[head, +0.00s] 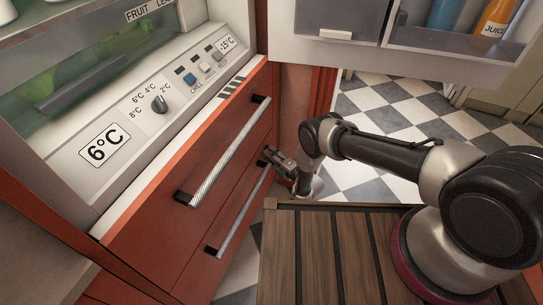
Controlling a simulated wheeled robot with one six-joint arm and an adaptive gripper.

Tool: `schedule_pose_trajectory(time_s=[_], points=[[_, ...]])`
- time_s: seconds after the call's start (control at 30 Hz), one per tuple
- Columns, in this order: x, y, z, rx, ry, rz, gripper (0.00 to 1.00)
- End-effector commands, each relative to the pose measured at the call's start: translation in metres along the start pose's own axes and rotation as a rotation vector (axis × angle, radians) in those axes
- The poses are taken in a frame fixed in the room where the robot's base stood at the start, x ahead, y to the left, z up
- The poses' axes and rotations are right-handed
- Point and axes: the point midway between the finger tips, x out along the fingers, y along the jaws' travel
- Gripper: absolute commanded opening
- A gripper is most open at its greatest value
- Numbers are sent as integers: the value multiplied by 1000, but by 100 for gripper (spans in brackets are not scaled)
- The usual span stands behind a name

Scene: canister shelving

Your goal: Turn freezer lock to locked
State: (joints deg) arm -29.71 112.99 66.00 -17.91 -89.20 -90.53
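The fridge-freezer has a pale control panel (140,125) above red drawer fronts. The upper drawer has a ribbed metal handle (232,150), and the lower drawer has a smoother metal handle (240,210). Both drawers look closed. My gripper (270,154) is low at the right end of the drawers, beside the upper end of the lower handle. It is small and dark here, and I cannot tell whether its fingers touch anything or are open. I cannot make out a freezer lock; it may be hidden behind my gripper or wrist.
An open door with shelf bins (440,40) holding bottles hangs at the upper right. Checkered floor (390,110) is clear beyond my arm. A slatted wooden surface (310,250) is in front.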

Motion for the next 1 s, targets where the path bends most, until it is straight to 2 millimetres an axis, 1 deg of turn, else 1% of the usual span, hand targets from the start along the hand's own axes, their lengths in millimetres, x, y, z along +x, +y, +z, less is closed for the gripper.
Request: schedule_pose_trajectory(time_s=[0.23, 0.37, 0.47, 0.7, 0.8, 0.9, 1.0], points=[[0, 1, 1, 0, -1, 2, 36], [-8, 1, 1, 1, -2, 2, 36], [-25, 0, 2, 3, -4, -1, 36], [-80, 0, 1, 2, -3, -2, 36], [-98, 0, 1, 2, -3, -1, 36], [-111, 0, 1, 1, -2, 0, 36], [-118, 0, 1, 0, -1, 1, 36]])
